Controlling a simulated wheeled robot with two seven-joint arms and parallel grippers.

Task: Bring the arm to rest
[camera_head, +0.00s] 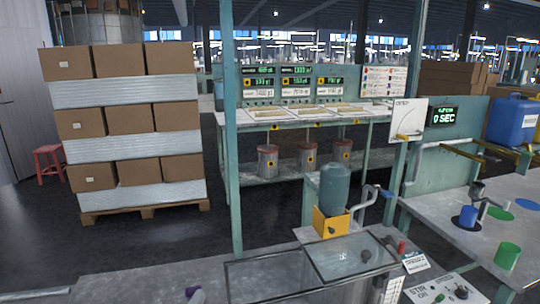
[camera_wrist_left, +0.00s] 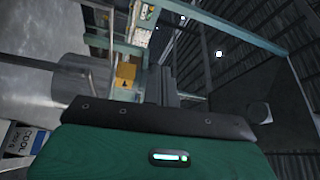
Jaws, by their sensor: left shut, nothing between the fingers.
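My left gripper (camera_wrist_left: 165,86) shows in the left wrist view, its dark fingers closed together with nothing between them. Its green housing with a lit indicator fills the bottom of that view. It hangs free and touches nothing that I can see. In the head view only a small grey and purple shape (camera_head: 194,295) shows at the bottom edge, and I cannot tell what it is. My right gripper is not in view.
A glass-walled box (camera_head: 300,276) stands at the front centre. Behind it is a green tank (camera_head: 334,187) on a yellow base (camera_head: 331,222). Stacked cartons (camera_head: 88,122) stand left.

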